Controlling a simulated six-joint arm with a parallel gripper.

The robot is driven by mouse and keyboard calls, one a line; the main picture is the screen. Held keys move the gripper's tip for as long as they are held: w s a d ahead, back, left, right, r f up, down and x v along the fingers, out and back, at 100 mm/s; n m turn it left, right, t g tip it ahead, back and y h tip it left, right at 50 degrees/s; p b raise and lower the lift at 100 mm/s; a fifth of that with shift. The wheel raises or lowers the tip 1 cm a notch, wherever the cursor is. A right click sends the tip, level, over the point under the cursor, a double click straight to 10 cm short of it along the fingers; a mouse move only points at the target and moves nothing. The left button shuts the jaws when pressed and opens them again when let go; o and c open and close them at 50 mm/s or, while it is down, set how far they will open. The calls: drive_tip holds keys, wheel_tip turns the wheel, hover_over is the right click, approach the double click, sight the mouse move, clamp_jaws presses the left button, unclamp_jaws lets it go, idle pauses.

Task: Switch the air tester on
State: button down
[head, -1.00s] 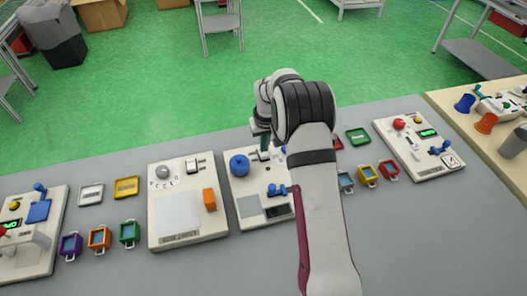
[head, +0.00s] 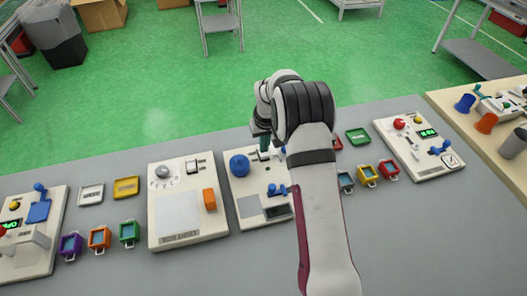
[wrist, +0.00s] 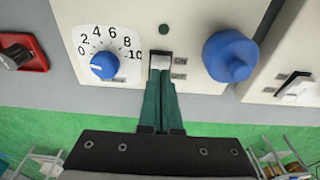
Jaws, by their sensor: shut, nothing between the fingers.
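The middle panel (head: 240,190), cream with a blue round knob (head: 239,165), lies under my gripper (head: 264,146); I cannot read a name on it, so I cannot confirm that it is the air tester. In the wrist view my gripper (wrist: 160,80) is shut and empty, its green fingertips at the near edge of a white rocker switch (wrist: 160,61). I cannot tell whether they touch it. The blue knob (wrist: 231,57) is on the switch's right, and a numbered dial with a blue knob (wrist: 103,65) is on its left. My arm hides part of the panel in the head view.
Another cream panel (head: 190,220) with its own rocker switch stands to the left; that switch (wrist: 292,85) shows at the wrist view's right. Small coloured bins stand between panels. A panel with a green display (head: 428,132) is at the right. Bare grey table lies in front.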

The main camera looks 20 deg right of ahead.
sight(264, 155)
drive_tip(key=shift+f, duration=0.75)
idle(0.3)
drive_tip(key=shift+r, duration=3.5)
drive_tip(key=s+a+r+m+g, duration=0.1)
drive_tip(key=s+a+r, duration=0.2)
drive_tip(key=s+r, duration=0.45)
drive_tip(key=s+a+r+m, duration=0.2)
drive_tip(key=s+r, duration=0.3)
drive_tip(key=s, duration=0.5)
drive_tip(key=s+a+f+m+g+y, duration=0.1)
drive_tip(key=s+a, duration=0.3)
drive_tip(key=s, duration=1.7)
drive_tip(key=shift+s+a+f+m+y, duration=0.15)
drive_tip(key=shift+s+m+y, duration=0.25)
drive_tip(key=shift+m, duration=0.4)
